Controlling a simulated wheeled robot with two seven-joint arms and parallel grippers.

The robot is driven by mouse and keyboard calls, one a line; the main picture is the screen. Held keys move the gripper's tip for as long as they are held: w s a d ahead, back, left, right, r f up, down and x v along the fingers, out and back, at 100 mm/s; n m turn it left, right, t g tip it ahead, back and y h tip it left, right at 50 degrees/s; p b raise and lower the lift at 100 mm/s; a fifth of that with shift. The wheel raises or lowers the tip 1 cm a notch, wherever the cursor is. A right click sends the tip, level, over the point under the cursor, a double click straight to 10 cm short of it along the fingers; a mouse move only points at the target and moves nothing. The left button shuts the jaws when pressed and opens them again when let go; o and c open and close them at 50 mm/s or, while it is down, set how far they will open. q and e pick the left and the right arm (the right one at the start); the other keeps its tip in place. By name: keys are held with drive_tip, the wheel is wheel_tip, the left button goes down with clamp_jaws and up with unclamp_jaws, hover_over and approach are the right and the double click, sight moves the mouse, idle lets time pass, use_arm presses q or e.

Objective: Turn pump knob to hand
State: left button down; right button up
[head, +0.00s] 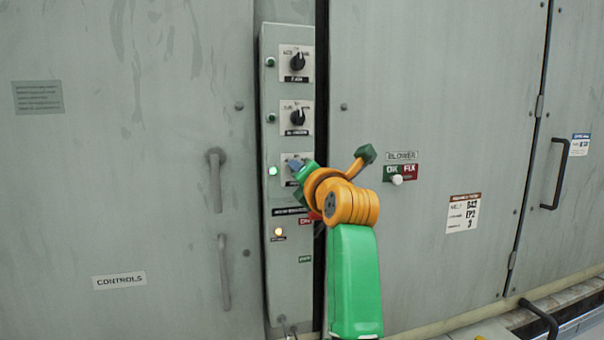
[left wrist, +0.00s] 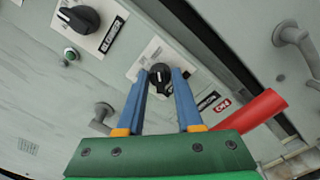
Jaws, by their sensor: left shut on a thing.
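A narrow grey control panel (head: 290,262) has three black rotary knobs in a column. The top knob (head: 297,61) and the middle knob (head: 297,117) are free. The lowest knob is hidden behind my left gripper (head: 299,172) in the head view. In the left wrist view, the blue fingers of my left gripper (left wrist: 160,82) are shut on this lowest knob (left wrist: 160,74), one fingertip on each side. A pale pointer mark shows on the knob. Its label is too covered and small to read, so I cannot tell its setting. My right gripper is not in view.
A green lamp (head: 273,171) glows beside the lowest knob, and a yellow lamp (head: 279,232) glows below. A red lever (left wrist: 252,111) sticks out close to my left gripper. Cabinet door handles (head: 216,180) stand at left. A blower switch (head: 397,179) is at right.

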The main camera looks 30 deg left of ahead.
use_arm(q)
drive_tip(key=shift+r, duration=0.1)
drive_tip(key=c, duration=0.6)
unclamp_jaws()
drive_tip(key=shift+o, duration=0.2)
drive_tip(key=b+v, duration=0.5)
drive_tip(key=v, duration=0.2)
drive_tip(key=shift+a, duration=0.1)
